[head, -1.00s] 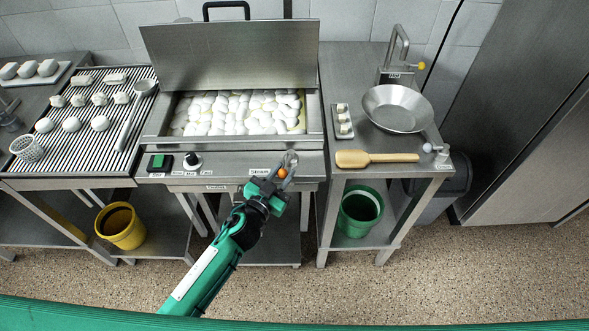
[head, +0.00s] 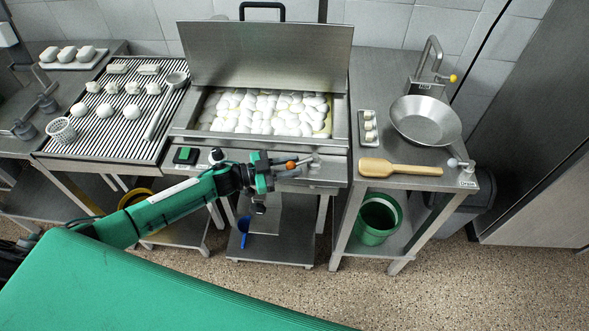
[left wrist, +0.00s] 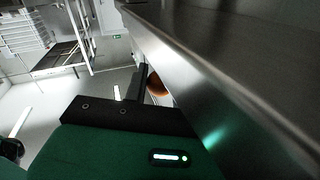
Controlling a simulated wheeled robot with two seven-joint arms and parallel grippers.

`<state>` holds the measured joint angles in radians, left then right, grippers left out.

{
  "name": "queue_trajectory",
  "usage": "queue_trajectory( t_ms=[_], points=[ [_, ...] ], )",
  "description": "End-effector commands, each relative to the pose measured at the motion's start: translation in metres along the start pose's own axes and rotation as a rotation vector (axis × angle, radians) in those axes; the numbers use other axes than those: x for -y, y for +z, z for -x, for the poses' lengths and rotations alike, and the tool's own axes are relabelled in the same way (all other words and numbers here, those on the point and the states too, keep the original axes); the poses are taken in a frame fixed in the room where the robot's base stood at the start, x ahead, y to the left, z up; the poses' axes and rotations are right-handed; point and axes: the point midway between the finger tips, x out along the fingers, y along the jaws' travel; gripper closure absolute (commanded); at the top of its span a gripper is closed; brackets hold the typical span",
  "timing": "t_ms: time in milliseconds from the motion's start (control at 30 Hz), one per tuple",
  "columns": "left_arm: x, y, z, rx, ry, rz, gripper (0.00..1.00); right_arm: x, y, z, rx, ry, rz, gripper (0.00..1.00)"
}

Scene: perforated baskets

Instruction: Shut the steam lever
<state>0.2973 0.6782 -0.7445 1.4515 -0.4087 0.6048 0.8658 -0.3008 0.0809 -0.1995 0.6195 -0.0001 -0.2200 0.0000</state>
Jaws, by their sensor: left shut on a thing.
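The steam lever (head: 303,162) is on the front panel of the steel cooker, its orange knob (head: 291,165) pointing left from its metal pivot. My left gripper (head: 282,165) comes in from the left and is shut on the lever at its knob end. In the left wrist view the orange knob (left wrist: 158,84) shows partly, behind a dark finger and close beside the steel panel. The Steam label is hidden in the head view. My right gripper is in neither view.
The cooker's lid (head: 262,58) stands open above white pieces. The panel also has a green switch (head: 185,155) and a dark knob (head: 216,156) near my arm. A right-hand counter holds a pan (head: 426,121) and wooden paddle (head: 398,168). A green bucket (head: 376,220) stands below.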

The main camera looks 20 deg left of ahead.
Motion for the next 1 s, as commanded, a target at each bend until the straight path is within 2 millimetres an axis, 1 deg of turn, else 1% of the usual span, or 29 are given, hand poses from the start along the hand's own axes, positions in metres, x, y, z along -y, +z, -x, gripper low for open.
queue_trajectory(
  t_ms=[133, 567, 600, 667, 700, 1000],
  points=[
    [0.0028, 0.0005, 0.0007, -0.003, 0.019, -0.002, 1.00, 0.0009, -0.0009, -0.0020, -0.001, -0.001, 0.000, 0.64],
    [0.0026, 0.0004, 0.0007, -0.004, 0.025, -0.001, 1.00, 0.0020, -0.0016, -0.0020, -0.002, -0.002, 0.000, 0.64],
    [0.0026, 0.0004, 0.0006, -0.004, 0.025, -0.001, 0.66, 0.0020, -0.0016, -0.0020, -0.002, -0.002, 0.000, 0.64],
    [0.0025, 0.0004, 0.0006, -0.004, 0.025, -0.001, 0.54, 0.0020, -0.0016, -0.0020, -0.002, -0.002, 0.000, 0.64],
    [0.0024, 0.0004, 0.0006, -0.004, 0.025, -0.001, 0.53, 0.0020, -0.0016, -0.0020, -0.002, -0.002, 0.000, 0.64],
    [0.0020, 0.0013, 0.0032, -0.004, 0.025, 0.000, 0.53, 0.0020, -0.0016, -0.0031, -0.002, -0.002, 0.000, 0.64]
  ],
)
